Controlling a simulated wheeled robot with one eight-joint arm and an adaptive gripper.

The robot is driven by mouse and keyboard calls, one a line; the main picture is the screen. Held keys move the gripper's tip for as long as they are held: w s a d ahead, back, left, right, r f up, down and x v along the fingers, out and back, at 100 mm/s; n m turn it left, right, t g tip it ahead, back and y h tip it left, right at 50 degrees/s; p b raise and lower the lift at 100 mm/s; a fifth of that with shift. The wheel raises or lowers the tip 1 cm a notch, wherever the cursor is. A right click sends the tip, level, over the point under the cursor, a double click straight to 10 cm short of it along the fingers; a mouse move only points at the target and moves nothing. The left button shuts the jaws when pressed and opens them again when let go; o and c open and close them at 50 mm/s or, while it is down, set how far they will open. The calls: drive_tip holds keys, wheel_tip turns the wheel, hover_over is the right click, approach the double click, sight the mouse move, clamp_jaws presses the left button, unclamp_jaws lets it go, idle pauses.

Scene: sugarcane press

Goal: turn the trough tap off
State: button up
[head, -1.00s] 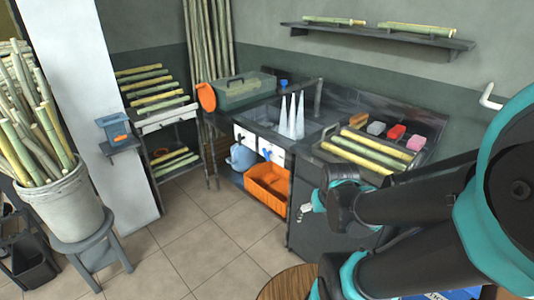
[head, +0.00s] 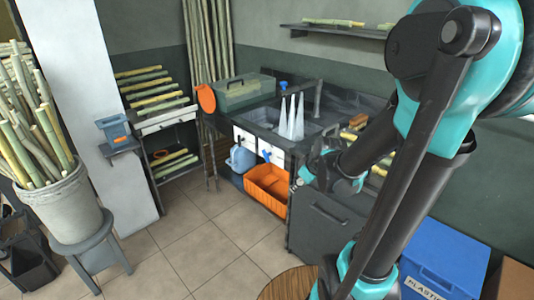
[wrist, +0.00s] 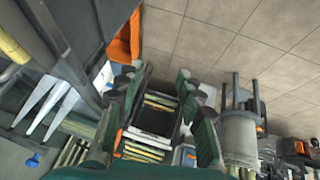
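The dark trough (head: 262,116) is set in the counter at the back, with pale upright cone shapes (head: 291,118) in it. A blue knob (head: 283,85) shows behind the cones; it also shows at the lower left of the wrist view (wrist: 33,161). A dark upright pipe (head: 318,96) stands to its right. I cannot tell for sure which part is the tap's handle. My gripper (head: 308,172) is in front of the counter, to the right of and nearer than the trough, apart from the knob. In the wrist view my gripper (wrist: 160,82) is open and empty.
An orange crate (head: 268,189) and a blue can (head: 241,158) sit under the counter. A green toolbox (head: 245,92) stands left of the trough. A blue bin (head: 445,262) is at the lower right. The tiled floor (head: 195,225) in the middle is clear.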

drive_tip(key=w+a+n, duration=0.1)
drive_tip(key=w+n, duration=0.1)
drive_tip(key=w, duration=0.2)
drive_tip(key=w+a+n+t+y, duration=0.1)
drive_tip(key=w+n, duration=0.2)
drive_tip(key=w, duration=0.2)
drive_tip(key=w+a+n+t, duration=0.1)
drive_tip(key=w+n, duration=0.2)
drive_tip(key=w, duration=0.2)
drive_tip(key=shift+w+r+y, duration=0.1)
drive_tip(key=shift+w+y, duration=0.1)
drive_tip(key=shift+y, duration=0.2)
clamp_jaws()
drive_tip(key=n+t+y, duration=0.1)
drive_tip(key=n+t, duration=0.1)
drive_tip(key=n, duration=0.7)
approach(263, 150)
drive_tip(key=x, duration=0.4)
drive_tip(key=f+x, duration=0.1)
drive_tip(key=x, duration=0.1)
drive_tip(key=shift+w+d+f, duration=0.1)
drive_tip(key=shift+d+f, duration=0.15)
